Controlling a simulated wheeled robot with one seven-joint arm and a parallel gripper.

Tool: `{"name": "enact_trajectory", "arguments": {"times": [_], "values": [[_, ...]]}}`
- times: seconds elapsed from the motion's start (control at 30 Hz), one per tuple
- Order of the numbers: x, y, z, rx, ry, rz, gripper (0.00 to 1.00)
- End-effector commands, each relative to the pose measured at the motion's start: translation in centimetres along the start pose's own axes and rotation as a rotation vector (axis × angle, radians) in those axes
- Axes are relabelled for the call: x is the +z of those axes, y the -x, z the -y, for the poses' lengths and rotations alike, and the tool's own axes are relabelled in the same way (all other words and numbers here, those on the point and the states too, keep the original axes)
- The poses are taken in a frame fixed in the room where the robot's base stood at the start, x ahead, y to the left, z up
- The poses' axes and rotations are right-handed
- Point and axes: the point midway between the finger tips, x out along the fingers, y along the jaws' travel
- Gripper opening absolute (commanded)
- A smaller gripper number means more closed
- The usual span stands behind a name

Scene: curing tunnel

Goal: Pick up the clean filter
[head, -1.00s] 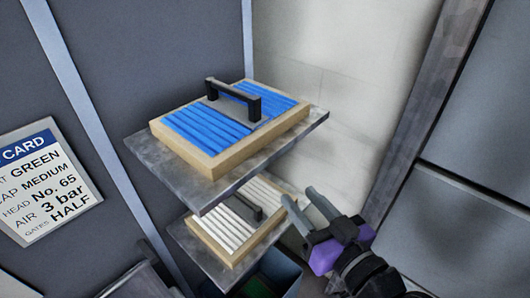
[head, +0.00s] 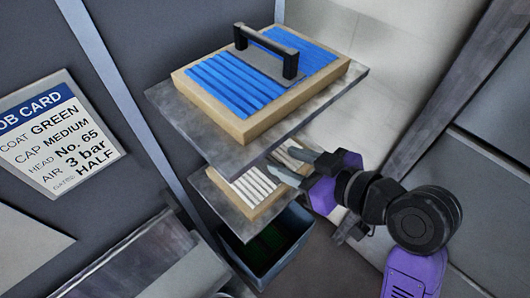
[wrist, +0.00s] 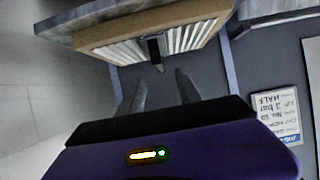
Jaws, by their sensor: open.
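A filter with white pleats and a tan frame (head: 254,190) lies on the lower grey shelf (head: 224,201), partly hidden by the upper shelf and my gripper. It also shows at the top of the wrist view (wrist: 186,38), with its black handle (wrist: 155,48) pointing toward my fingers. A filter with blue pleats, a tan frame and a black handle (head: 222,85) lies on the upper shelf (head: 204,137). My gripper (head: 281,162) is open and empty, its fingertips over the white filter's right side. In the wrist view my gripper (wrist: 160,84) has the handle just beyond and between its fingertips.
The upper shelf overhangs close to my fingers. A grey-blue bin (head: 286,258) with something green inside stands below the shelves. A job card (head: 62,134) is on the dark wall at left. A pale wall lies behind the shelves.

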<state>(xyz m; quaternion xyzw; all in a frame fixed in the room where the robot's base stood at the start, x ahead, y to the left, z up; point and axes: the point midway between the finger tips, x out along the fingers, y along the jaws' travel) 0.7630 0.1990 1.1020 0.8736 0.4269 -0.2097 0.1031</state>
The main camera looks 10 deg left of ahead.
Motion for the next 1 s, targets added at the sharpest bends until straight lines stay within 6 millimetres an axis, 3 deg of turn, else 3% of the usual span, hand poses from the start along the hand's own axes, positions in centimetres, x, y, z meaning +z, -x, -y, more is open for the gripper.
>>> {"name": "enact_trajectory", "arguments": {"times": [0.2, 0.5, 0.9, 1.0], "values": [[0.3, -3.2, 0.1, -0.002, 0.001, 0.0, 0.41], [0.0, -5.8, 0.0, 0.0, -0.001, -0.001, 0.41], [0.0, -6.3, 0.0, 0.0, -0.001, -0.001, 0.41], [0.0, -6.3, 0.0, 0.0, -0.001, -0.001, 0.33]]}}
